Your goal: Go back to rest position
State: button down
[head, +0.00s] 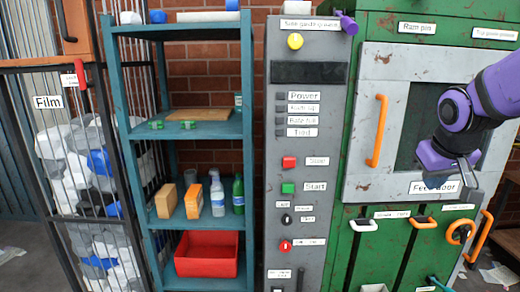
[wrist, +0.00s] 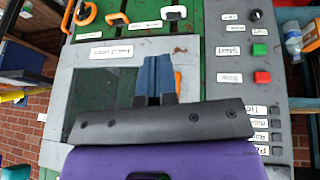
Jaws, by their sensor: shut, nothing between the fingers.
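My gripper (head: 466,183) is at the right of the head view, on the end of my purple arm, in front of the green machine's feed door (head: 388,170). In the wrist view my gripper's two blue-grey fingers (wrist: 157,75) are pressed together with nothing between them. Behind them the grey door panel (wrist: 185,88) and its dark window show upside down. I cannot tell in the head view how far the fingers are from the door.
A grey control panel (head: 302,165) with red and green buttons stands left of the green machine (head: 430,25). A teal shelf (head: 185,135) holds bottles, boxes and a red bin (head: 207,265). A barred Film cage (head: 70,150) is at the far left. Orange handles (head: 376,130) stick out from the machine.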

jog(key=s+a+r+y, duration=0.1)
jog(key=s+a+r, duration=0.1)
jog(key=s, duration=0.7)
jog(key=s+a+r, duration=0.2)
jog(key=s+a, duration=0.1)
jog(key=s, duration=0.6)
jog(key=shift+a+r+t+y, duration=0.3)
jog(key=shift+a+y, duration=0.05)
jog(key=shift+y, duration=0.05)
jog(key=shift+w, duration=0.1)
